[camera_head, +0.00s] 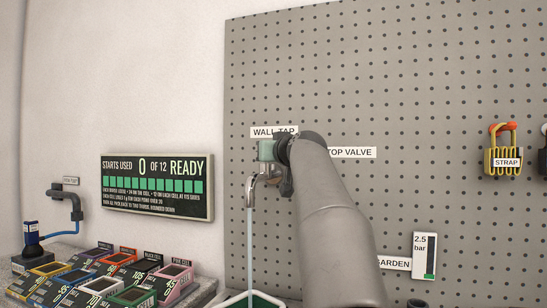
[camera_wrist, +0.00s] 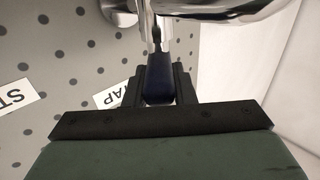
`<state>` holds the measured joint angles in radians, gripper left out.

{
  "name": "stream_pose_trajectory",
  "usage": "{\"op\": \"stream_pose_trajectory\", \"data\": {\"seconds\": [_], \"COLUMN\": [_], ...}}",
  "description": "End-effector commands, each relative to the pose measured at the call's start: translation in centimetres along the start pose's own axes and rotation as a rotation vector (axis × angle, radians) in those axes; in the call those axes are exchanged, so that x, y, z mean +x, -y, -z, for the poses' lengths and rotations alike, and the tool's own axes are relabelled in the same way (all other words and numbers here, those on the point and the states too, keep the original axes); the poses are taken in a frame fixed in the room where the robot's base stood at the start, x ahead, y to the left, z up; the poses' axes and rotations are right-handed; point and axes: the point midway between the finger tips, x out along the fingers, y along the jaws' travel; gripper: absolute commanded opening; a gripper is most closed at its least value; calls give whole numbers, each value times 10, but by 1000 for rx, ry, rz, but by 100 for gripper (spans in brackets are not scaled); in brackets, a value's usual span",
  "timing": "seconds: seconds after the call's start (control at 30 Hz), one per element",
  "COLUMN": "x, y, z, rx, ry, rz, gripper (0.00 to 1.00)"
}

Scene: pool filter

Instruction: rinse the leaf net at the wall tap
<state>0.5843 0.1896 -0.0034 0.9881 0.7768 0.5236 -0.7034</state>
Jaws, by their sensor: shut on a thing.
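The chrome wall tap (camera_head: 262,184) is on the pegboard under the WALL TAP label. A thin stream of water (camera_head: 249,245) runs straight down from its spout. In the wrist view, my gripper (camera_wrist: 158,92) is shut on the blue tap handle (camera_wrist: 158,72), with a black finger on each side of it and chrome tap parts (camera_wrist: 225,12) just beyond. In the head view, my gripper (camera_head: 268,152) is at the tap, and its fingers are mostly hidden. I cannot make out the leaf net in either view.
A green-rimmed container (camera_head: 262,300) is under the stream, cut off by the frame's bottom. A READY sign (camera_head: 158,186) hangs on the wall. A yellow strap (camera_head: 503,152) hangs at right.

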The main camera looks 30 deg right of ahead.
Motion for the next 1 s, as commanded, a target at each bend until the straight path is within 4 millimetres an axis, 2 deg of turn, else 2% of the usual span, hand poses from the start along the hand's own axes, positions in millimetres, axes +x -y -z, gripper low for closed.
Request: {"op": "stream_pose_trajectory", "data": {"seconds": [0.03, 0.43, 0.47, 0.5, 0.53, 0.83, 1.0], "x": [0, 0, 0, 0, 0, -2, -21], "y": [-2, -1, -1, -1, 0, 1, 0], "z": [-6, -5, -5, -5, -4, -2, -2], "rx": [-2, -3, -3, -2, -2, -2, -1], "ry": [11, 11, 11, 11, 10, 4, 2], "rz": [0, 4, 4, 4, 4, 5, 4], "gripper": [0, 0, 32, 43, 45, 45, 45]}}
